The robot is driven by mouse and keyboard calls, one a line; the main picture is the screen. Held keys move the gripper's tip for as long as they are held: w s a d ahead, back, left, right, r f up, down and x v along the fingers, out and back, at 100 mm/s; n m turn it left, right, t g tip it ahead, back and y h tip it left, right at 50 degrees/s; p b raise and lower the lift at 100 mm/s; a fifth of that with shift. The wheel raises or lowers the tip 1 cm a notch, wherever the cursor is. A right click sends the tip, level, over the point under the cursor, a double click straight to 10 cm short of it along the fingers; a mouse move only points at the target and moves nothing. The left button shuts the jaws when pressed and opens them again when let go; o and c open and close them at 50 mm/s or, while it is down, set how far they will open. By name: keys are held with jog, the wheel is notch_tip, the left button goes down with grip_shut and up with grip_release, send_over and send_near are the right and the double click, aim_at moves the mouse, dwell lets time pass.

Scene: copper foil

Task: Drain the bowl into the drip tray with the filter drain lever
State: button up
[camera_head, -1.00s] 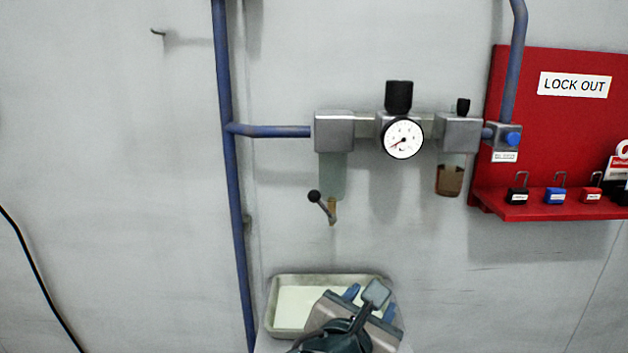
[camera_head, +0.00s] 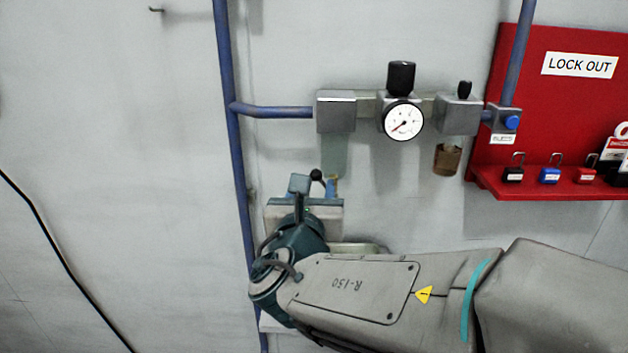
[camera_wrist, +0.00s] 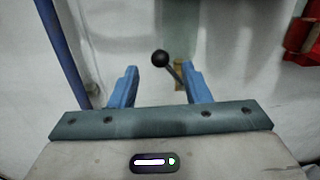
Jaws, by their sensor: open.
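The filter bowl (camera_head: 334,152) is translucent greenish and hangs under the left grey block of the air unit. The drain lever (camera_head: 316,176), with a black ball knob, sits at its foot by a small brass drain fitting (camera_head: 333,185). My gripper is open and holds nothing; contact with the lever is not visible. The drip tray (camera_head: 362,247) is below, mostly hidden behind my arm.
A pressure gauge (camera_head: 403,121) and a second, amber bowl (camera_head: 447,159) are to the right. A blue pipe (camera_head: 234,150) runs vertically close to the left of my gripper. A red lockout board (camera_head: 560,115) with padlocks is at the right.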

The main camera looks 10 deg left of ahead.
aim_at(321, 178)
jog(key=shift+w+a, duration=0.2)
jog(key=shift+w, duration=1.4)
grip_shut()
jog(key=d+m+b, duration=0.1)
jog(key=m+b, duration=0.1)
jog(key=b, duration=0.1)
jog(key=shift+w, duration=0.1)
jog(key=shift+w+d+r+m+b, duration=0.15)
jog(key=shift+d+m+b, duration=0.1)
jog(key=shift+m+b, duration=0.35)
jog(key=shift+s+d+r+m+b, duration=0.1)
jog(key=shift+d+r+m+b, duration=0.1)
jog(key=shift+m+b, duration=0.35)
jog(key=shift+r+g, duration=0.15)
jog(key=shift+g, duration=0.15)
grip_release()
